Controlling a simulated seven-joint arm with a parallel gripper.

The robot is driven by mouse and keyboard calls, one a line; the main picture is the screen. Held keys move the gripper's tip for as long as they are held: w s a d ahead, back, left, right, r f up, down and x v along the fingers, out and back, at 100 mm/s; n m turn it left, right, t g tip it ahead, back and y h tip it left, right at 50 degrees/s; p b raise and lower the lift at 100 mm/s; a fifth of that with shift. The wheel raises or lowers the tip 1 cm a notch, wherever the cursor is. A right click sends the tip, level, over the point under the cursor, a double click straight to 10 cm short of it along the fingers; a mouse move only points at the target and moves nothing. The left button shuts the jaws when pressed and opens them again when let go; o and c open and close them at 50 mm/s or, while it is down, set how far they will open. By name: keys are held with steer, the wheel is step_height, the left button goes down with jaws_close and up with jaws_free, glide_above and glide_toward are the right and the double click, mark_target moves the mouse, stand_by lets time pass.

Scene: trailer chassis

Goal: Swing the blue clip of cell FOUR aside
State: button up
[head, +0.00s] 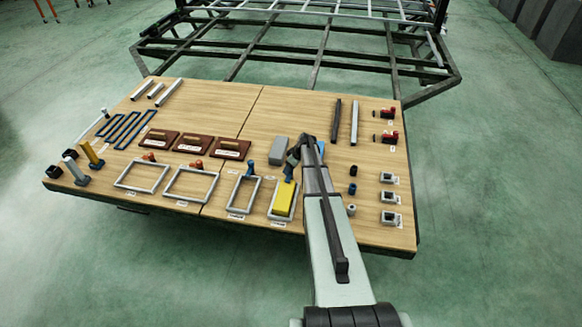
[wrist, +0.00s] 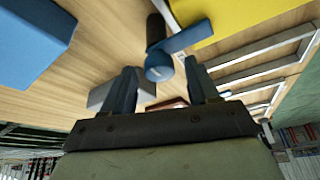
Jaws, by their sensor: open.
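In the head view the fourth frame from the left (head: 271,214) holds a yellow block (head: 284,198); I take it as cell FOUR, though its label is too small to read. Its blue clip (head: 289,172) stands at the frame's far end, partly hidden by my arm. In the wrist view the blue clip (wrist: 186,39) has a dark post and a lever reaching over the yellow block (wrist: 250,12). My gripper (wrist: 161,84) is open. Its two fingers lie below the clip in the picture, one to each side of its rounded end. I cannot tell whether they touch it.
A grey block (head: 278,150) lies just left of my gripper. A blue block (wrist: 35,40) is at the wrist view's upper left. The third frame (head: 232,194) beside cell FOUR has its own blue clip (head: 250,170). Dark and grey bars (head: 354,122) lie to the right.

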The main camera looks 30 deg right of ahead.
steer(key=c, duration=1)
steer(key=m, duration=0.2)
steer(key=m+h, duration=0.1)
steer(key=m, duration=0.1)
steer(key=shift+s+a+t+h, duration=0.1)
steer(key=shift+a+t+h, duration=0.1)
steer(key=shift+t+h, duration=0.1)
steer(key=m+h, duration=0.1)
steer(key=m, duration=0.3)
steer(key=shift+a+m+h, duration=0.1)
steer(key=shift+m+h, duration=0.2)
steer(key=shift+h, duration=0.1)
steer(key=m+g+h, duration=0.1)
steer(key=m, duration=0.4)
steer(key=m+g+h, duration=0.1)
steer(key=m, duration=0.3)
steer(key=shift+w+a+g, duration=0.1)
steer(key=shift+w+g, duration=0.15)
steer(key=shift+g, duration=0.15)
steer(key=shift+m+h, duration=0.3)
